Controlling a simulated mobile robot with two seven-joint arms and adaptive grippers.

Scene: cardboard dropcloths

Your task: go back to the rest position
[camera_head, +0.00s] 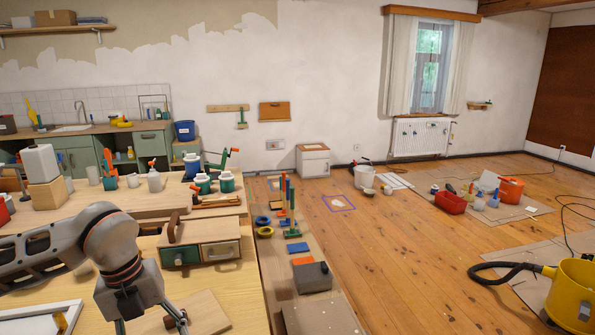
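My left arm comes in from the left over the wooden workbench (245,300). Its gripper (150,324) points down near the bottom edge of the view. Its two fingers are spread apart, with nothing seen between them; the lowest part is cut off by the frame edge. A flat wooden board (207,315) lies on the bench beside and behind the fingers. My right gripper is not in view.
Green-and-white jars (226,183) stand farther back. A white-edged tray (40,316) lies at the front left.

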